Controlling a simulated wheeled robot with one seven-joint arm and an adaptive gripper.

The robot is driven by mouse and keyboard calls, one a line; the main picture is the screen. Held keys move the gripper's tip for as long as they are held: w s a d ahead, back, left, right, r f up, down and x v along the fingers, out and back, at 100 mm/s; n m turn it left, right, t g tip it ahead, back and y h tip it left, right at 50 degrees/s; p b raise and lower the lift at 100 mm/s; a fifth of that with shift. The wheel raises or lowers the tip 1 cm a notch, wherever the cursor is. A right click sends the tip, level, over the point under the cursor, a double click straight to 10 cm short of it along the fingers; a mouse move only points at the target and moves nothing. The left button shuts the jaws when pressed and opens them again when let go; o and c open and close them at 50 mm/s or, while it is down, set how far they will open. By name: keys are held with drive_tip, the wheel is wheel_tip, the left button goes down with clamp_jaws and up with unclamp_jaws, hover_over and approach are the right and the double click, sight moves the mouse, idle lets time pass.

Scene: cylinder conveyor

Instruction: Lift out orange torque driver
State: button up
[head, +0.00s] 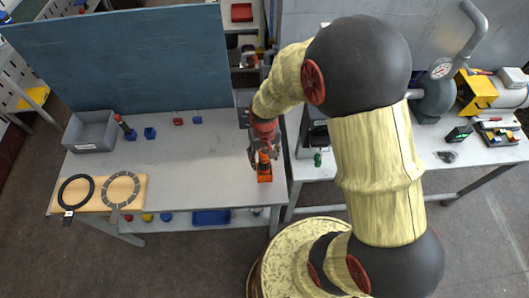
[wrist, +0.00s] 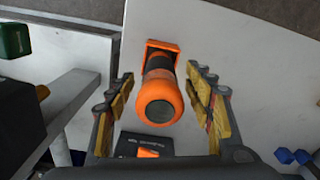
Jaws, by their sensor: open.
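The orange torque driver (wrist: 160,96) stands between the two open fingers of my gripper (wrist: 160,105) in the wrist view. Its round orange end with a grey centre faces the camera, and a dark band shows behind it. An orange holder (wrist: 153,48) shows around or behind its far part. I cannot tell how deep the driver sits in it. Gaps show between the driver and both fingers. In the head view my gripper (head: 265,155) is over the right end of the table, at the orange holder (head: 265,176), and partly hides the driver.
A grey bin (head: 90,132) stands at the table's left, near a dark red-tipped tool (head: 125,128) and blue blocks (head: 150,133). A wooden board with rings (head: 98,193) lies at the front left. The table's middle is clear. Another bench (head: 470,150) stands at the right.

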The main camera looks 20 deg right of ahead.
drive_tip(key=shift+f, duration=0.85)
drive_tip(key=shift+c, duration=1.3)
clamp_jaws()
drive_tip(key=c, duration=1)
unclamp_jaws()
drive_tip(key=shift+c, duration=0.2)
drive_tip(key=shift+c, duration=0.4)
